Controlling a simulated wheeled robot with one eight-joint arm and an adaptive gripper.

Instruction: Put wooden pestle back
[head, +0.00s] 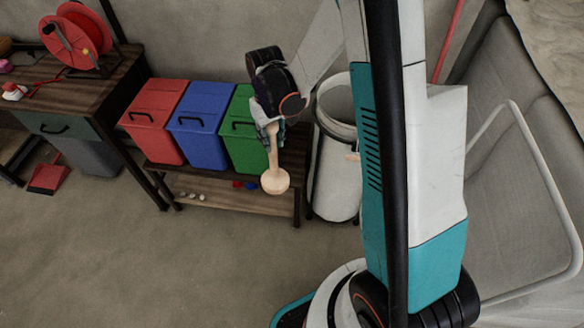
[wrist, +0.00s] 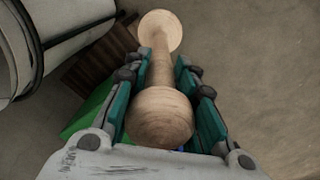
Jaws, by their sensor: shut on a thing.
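The pale wooden pestle (head: 274,170) hangs from my gripper (head: 273,124) in the head view, upright with its round end down. It is in front of the green bin, held in the air. In the wrist view the pestle (wrist: 160,110) lies between the two green-padded fingers of my gripper (wrist: 165,85). Its larger-looking near knob is close to the camera and its other knob extends beyond the fingertips.
A low wooden shelf (head: 215,187) carries red (head: 154,118), blue (head: 203,124) and green (head: 241,140) bins. A white cylindrical bin (head: 332,180) stands to the right. A wooden desk (head: 75,92) with a red reel (head: 75,38) is at left. Open floor lies in front.

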